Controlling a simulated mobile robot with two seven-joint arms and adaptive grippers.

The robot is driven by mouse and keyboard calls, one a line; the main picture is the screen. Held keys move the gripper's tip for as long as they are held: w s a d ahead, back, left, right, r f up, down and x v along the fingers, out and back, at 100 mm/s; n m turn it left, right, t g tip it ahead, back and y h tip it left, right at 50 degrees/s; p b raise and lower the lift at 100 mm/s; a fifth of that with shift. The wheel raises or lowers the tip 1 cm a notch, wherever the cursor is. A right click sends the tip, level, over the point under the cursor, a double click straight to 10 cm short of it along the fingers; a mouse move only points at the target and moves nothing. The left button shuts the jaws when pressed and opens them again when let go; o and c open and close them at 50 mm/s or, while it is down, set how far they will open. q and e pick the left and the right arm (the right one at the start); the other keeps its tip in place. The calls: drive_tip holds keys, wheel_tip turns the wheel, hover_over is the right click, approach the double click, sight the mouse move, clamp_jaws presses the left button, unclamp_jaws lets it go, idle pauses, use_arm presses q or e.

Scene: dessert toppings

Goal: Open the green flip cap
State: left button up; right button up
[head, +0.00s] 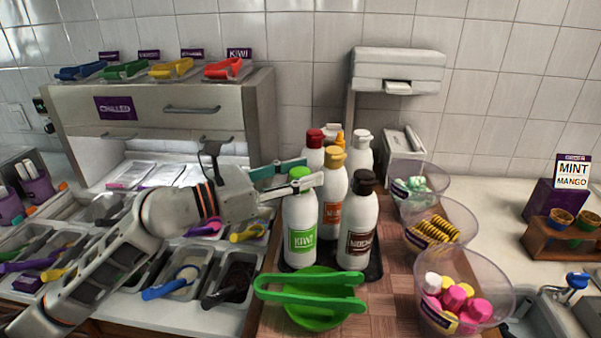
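The green flip cap (299,175) tops a white bottle with a green KIWI label (301,228), upright at the front left of a bottle group. My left gripper (300,172) reaches in from the left at cap height. Its two fingers are spread, one behind the cap and one in front of the bottle's upper part. Whether either finger touches the bottle or cap is not clear. The cap looks closed, though the front finger covers its lower edge. My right gripper is not in view.
Bottles with yellow (333,157), dark brown (363,180) and red (315,138) caps stand close by on a dark tray (374,262). Green tongs (310,293) lie over a green bowl (322,315) in front. Clear bowls (487,268) line the right side.

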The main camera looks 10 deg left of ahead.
use_arm(q)
drive_tip(key=shift+w+r+n+y+p, duration=0.2)
drive_tip(key=shift+n+p, duration=0.3)
drive_tip(key=shift+p, duration=0.55)
drive_tip(key=shift+s+r+n+y+p, duration=0.1)
drive_tip(key=shift+r+n+p, duration=0.3)
drive_tip(key=shift+p, duration=0.65)
drive_tip(key=shift+w+a+n+p, duration=0.1)
drive_tip(key=shift+n+p, duration=0.3)
drive_tip(key=shift+w+n+g, duration=0.15)
drive_tip(key=shift+n+g, duration=0.25)
drive_tip(key=shift+n, duration=0.3)
drive_tip(key=shift+w, duration=0.1)
drive_tip(key=shift+w+a+r+n+g+y, duration=0.1)
drive_tip(key=shift+w+n+g+y, duration=0.05)
drive_tip(key=shift+n, duration=0.45)
drive_tip(key=shift+w+a+r+n+g+y, duration=0.1)
drive_tip(key=shift+n+g+y, duration=0.05)
drive_tip(key=shift+n, duration=0.45)
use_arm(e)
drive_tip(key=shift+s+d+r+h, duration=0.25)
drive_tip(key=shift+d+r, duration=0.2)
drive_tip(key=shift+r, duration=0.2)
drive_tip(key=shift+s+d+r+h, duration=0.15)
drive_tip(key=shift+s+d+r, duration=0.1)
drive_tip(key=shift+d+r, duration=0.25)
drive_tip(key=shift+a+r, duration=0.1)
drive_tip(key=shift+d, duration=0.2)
